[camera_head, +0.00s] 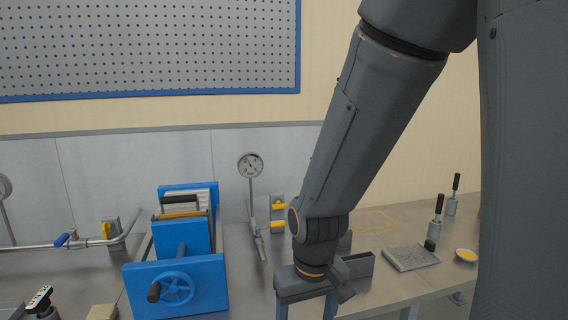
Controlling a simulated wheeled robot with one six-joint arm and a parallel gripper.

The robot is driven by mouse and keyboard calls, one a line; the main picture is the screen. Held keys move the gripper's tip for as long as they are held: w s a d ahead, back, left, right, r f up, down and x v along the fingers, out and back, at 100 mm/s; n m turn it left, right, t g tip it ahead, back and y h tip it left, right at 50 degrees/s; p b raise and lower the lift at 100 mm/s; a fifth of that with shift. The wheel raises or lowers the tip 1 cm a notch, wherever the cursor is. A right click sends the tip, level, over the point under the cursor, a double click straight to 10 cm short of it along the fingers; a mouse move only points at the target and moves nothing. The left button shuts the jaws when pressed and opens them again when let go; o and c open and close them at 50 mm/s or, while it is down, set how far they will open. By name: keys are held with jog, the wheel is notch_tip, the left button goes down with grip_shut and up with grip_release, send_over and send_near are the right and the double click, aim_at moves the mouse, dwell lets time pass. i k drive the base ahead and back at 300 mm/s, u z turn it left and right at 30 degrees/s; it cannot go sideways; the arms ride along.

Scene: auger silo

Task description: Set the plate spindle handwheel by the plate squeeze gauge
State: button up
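The plate spindle handwheel (177,288) is a blue spoked wheel with a dark crank knob (154,292) on its left side. It sits on the front of a blue plate press (212,275) at centre left. A round white-faced gauge (250,165) stands on a thin stem behind and right of the press; its needle is too small to read. A second gauge (4,187) is cut off at the left edge. I cannot tell from labels which is the squeeze gauge. My gripper (306,310) is right of the handwheel, apart from it, fingers down and spread, tips cut off below.
A pipe with a blue-handled valve (62,240) runs along the left. Yellow-handled fittings (278,226) are by the wall. A grey plate (411,257), dark-handled tools (438,208) and a small yellow-filled dish (466,255) lie right. My arm hides part of the bench.

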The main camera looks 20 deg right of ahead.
aim_at(174, 286)
jog(key=u, duration=2.3)
jog(key=k, duration=0.4)
jog(key=z, duration=1.25)
